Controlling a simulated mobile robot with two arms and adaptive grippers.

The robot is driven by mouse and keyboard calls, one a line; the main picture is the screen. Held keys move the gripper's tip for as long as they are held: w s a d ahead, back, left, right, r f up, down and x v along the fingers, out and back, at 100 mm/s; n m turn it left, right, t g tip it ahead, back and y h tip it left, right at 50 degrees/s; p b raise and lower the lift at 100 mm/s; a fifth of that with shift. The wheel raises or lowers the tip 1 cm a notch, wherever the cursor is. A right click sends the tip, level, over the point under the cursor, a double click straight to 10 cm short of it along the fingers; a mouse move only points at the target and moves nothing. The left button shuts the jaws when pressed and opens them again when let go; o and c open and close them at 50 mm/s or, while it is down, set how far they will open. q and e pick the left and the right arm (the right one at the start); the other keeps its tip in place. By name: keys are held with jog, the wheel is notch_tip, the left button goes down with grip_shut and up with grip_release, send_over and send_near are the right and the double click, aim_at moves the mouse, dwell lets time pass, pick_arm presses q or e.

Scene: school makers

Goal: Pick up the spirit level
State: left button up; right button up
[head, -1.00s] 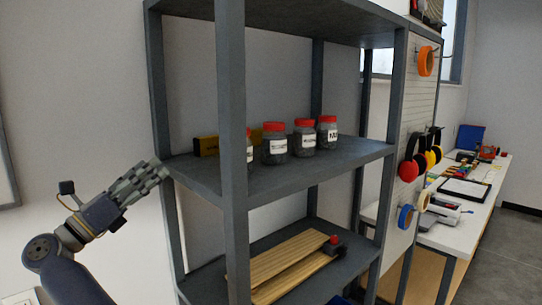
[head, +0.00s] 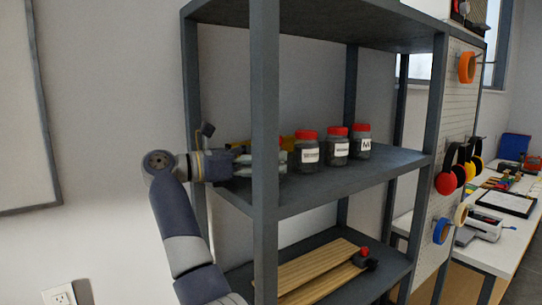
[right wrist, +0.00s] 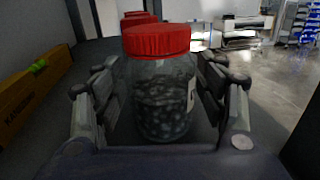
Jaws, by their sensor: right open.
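The spirit level (right wrist: 36,96) is a long yellow bar with a green vial. In the right wrist view it lies along the left, against the wall side of the shelf. My right gripper (head: 264,163) is at the middle shelf, partly hidden by the front post. In the right wrist view its open fingers (right wrist: 160,80) stand either side of a red-lidded jar (right wrist: 160,95), with the level outside them to the left. Whether the fingers touch the jar is unclear. My left gripper is not in view.
More red-lidded jars (head: 337,146) stand in a row along the middle shelf (head: 345,180). The grey front post (head: 265,100) stands before the gripper. Wooden boards (head: 312,270) lie on the shelf below. A pegboard and workbench are to the right.

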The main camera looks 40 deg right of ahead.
jog(key=p+x, duration=0.2)
jog(key=x, duration=0.2)
jog(key=shift+s+d+r, duration=0.1)
jog(key=shift+d, duration=0.2)
jog(key=shift+s+d, duration=0.1)
jog(key=shift+d, duration=0.1)
jog(key=shift+a, duration=0.2)
jog(key=c, duration=0.8)
jog(key=shift+d, duration=0.1)
jog(key=c, duration=0.6)
jog(key=shift+c, duration=0.3)
